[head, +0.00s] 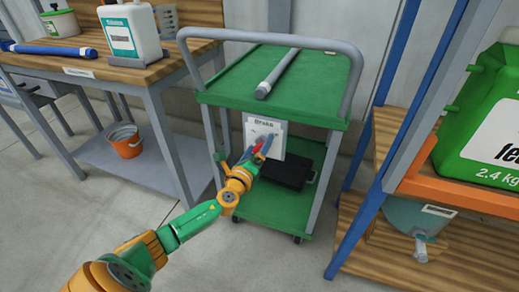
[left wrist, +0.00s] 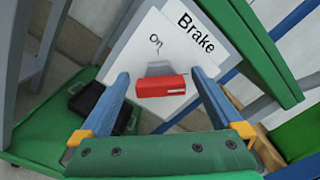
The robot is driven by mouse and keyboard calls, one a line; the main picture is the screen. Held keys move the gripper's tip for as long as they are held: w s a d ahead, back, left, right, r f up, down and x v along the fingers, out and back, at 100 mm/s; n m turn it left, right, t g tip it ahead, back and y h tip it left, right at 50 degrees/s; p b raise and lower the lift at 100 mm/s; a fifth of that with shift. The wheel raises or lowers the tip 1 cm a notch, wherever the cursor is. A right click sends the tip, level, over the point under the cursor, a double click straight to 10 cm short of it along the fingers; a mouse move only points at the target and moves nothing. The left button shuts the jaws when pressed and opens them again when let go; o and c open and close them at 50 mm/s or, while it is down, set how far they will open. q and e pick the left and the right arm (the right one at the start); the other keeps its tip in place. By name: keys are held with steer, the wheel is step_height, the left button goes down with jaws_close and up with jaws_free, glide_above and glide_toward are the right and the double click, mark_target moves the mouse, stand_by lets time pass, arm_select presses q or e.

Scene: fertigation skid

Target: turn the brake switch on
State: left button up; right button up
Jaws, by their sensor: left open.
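The brake switch has a red handle (left wrist: 160,86) on a grey mount, set on a white panel (left wrist: 190,50) marked "Brake". The word "On" is printed above the handle in the left wrist view. The panel (head: 277,127) hangs at the front of a green cart (head: 235,87). My left gripper (head: 262,145) is at the panel, with its blue fingers apart. In the left wrist view, the fingers of the left gripper (left wrist: 160,78) stand either side of the red handle. I cannot tell whether they touch it. My right gripper is not in view.
A grey pipe (head: 278,73) lies on the cart's top, and a black case (head: 288,172) sits on its lower shelf. A wooden workbench (head: 160,73) stands left, with an orange bucket (head: 126,141) beneath. A shelf rack (head: 450,195) stands close on the right. Floor in front is clear.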

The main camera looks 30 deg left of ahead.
arm_select(q)
steer(key=shift+w, duration=0.15)
steer(key=c, duration=1.4)
steer(key=shift+o, duration=0.2)
